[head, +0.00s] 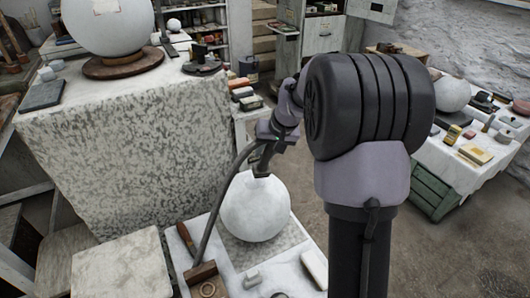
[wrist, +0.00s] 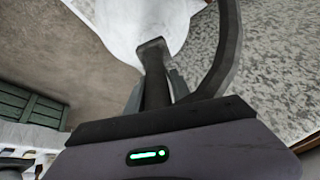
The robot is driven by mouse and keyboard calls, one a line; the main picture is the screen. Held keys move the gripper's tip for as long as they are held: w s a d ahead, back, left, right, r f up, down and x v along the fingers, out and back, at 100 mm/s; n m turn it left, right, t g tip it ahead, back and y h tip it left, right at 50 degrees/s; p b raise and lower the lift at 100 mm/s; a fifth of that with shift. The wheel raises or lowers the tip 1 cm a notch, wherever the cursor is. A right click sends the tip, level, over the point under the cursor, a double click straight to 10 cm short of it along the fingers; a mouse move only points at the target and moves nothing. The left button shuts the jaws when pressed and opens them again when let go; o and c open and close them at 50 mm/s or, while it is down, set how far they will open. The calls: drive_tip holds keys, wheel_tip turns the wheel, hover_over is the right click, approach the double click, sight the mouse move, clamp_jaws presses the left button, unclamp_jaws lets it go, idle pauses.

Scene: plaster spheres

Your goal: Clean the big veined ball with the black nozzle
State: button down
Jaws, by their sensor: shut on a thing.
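My gripper (head: 266,148) is shut on the black nozzle (wrist: 154,72), whose wide flat mouth points at a white ball (head: 255,209). In the head view the nozzle (head: 262,166) is at the top of this ball; I cannot tell whether it touches. The ball fills the top of the wrist view (wrist: 135,22), and veins are hard to make out on it. A dark hose (head: 222,200) curves from the gripper down to a wooden block. A larger white ball (head: 108,24) with a small brownish patch stands on a round wooden base at the upper left.
The near ball rests on a pale bench with a brown-handled tool (head: 186,238) and small blocks. A speckled pedestal (head: 125,150) stands to the left. A right-hand table (head: 455,165) holds another ball (head: 452,92) and several small items. Bare floor lies between.

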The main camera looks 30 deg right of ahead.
drive_tip(key=r+p, duration=0.1)
drive_tip(key=r, duration=0.1)
drive_tip(key=r+p, duration=0.2)
drive_tip(key=shift+s+d+r, duration=0.1)
drive_tip(key=shift+s+d, duration=0.1)
drive_tip(key=shift+f, duration=0.2)
idle(0.6)
